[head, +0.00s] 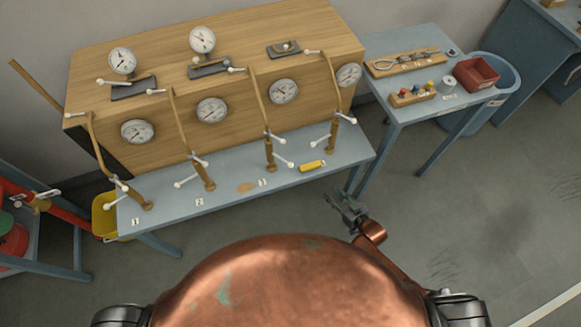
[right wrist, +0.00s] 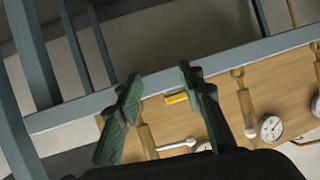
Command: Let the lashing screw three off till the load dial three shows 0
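Lashing screw three (head: 270,155) is a brown post with white-tipped handles, at the label 3 on the blue bench. A brown strap (head: 258,100) runs up from it over the wooden case. Load dial three (head: 284,91) is a round white gauge on the case front; its reading is too small to tell. My right gripper (head: 345,208) is off the bench's front edge, right of and apart from the screw. In the right wrist view its green fingers (right wrist: 160,112) are spread and empty. A dial (right wrist: 271,128) shows there; I cannot tell which. My left gripper is out of view.
Similar screws stand on both sides, such as screw two (head: 207,178). A yellow object (head: 312,166) lies on the bench right of screw three. A side table (head: 405,110) at right holds a red bin (head: 476,73) and small parts. The floor at right is clear.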

